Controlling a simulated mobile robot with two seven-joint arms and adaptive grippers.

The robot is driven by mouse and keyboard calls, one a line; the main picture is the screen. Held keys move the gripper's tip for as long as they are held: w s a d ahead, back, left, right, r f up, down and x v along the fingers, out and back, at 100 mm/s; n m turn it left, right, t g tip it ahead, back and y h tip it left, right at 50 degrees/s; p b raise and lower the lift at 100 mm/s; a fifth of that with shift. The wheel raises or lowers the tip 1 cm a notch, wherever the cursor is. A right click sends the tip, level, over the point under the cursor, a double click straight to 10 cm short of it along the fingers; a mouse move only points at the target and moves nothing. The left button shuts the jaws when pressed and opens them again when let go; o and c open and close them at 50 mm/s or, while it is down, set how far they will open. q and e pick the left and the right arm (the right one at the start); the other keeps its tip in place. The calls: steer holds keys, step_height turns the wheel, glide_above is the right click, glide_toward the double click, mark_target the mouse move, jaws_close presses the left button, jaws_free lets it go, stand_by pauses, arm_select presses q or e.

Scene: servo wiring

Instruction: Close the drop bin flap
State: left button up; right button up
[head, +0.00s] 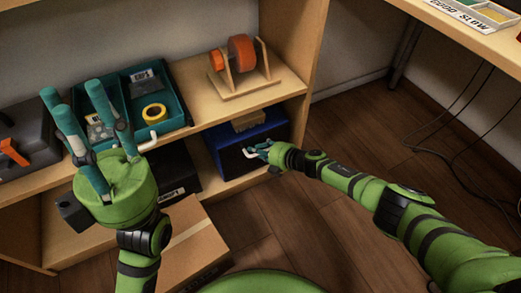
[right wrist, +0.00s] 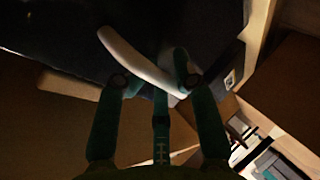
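The blue drop bin (head: 214,141) sits on the lower shelf, below the orange spool. Its dark front flap (head: 234,165) faces the room; its exact tilt is hard to judge. A pale handle (head: 247,154) shows on it. My right gripper (head: 259,151) is at this handle. In the right wrist view the pale handle (right wrist: 138,57) crosses at the teal fingertips of my right gripper (right wrist: 158,76); whether they grip it is unclear. My left gripper (head: 82,112) is open and empty, fingers pointing up in front of the upper shelf.
A teal tray (head: 180,104) with yellow tape and small parts stands on the upper shelf, beside an orange spool on a wooden stand (head: 240,70). A dark case (head: 25,140) is at the left. A cardboard box (head: 200,245) stands on the floor. Cables hang at the right.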

steer(key=shift+s+d+r, duration=0.25)
steer(key=shift+s+d, duration=0.05)
steer(key=shift+d, duration=0.15)
steer(key=v, duration=1.1)
steer(key=shift+a, duration=0.15)
